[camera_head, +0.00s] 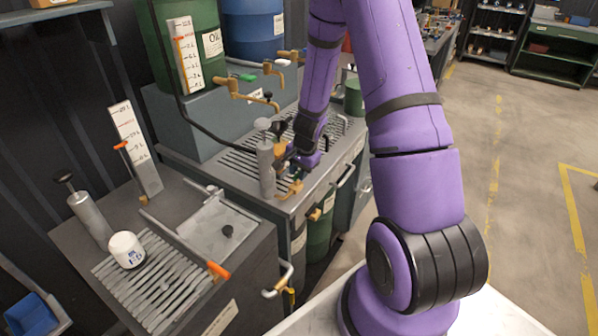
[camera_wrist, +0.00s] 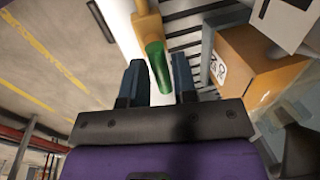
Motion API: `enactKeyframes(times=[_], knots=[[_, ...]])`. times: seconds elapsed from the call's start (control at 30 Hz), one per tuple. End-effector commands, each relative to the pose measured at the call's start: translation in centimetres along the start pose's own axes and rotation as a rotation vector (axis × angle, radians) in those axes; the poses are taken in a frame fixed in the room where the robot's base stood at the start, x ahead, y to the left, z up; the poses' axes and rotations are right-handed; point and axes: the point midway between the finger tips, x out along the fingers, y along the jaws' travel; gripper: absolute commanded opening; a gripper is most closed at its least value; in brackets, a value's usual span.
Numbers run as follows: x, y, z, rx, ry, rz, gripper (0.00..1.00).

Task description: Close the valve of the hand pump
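The hand pump (camera_head: 266,168) appears to be the upright grey cylinder at the front edge of the slatted metal bench. A brass valve (camera_head: 291,188) shows low beside it in the head view, partly hidden by my gripper. In the wrist view, a brass fitting (camera_wrist: 149,27) carries a green handle (camera_wrist: 158,67). My gripper (camera_wrist: 158,80) is open. The green handle's end lies between the two dark fingers, just beyond or level with their tips, with gaps on both sides. Contact is not visible. My gripper (camera_head: 287,163) is beside the pump in the head view, mostly blurred into the arm.
An orange-brown box (camera_wrist: 262,68) stands close on the right in the wrist view. Behind the bench are a green drum (camera_head: 165,50), a blue drum (camera_head: 250,30) and brass taps (camera_head: 240,90). A second grey cylinder (camera_head: 90,217) stands left. Open floor (camera_head: 530,150) lies right.

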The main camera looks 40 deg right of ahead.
Motion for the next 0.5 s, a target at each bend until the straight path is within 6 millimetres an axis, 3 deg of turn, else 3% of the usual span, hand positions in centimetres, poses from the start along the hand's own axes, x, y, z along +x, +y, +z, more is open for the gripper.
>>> enactKeyframes(times=[0.07,0.5], knots=[[0.00,0.01,0.00,0.000,0.000,0.000,0.43],[-0.93,-0.03,0.09,-0.003,0.000,0.001,0.43]])
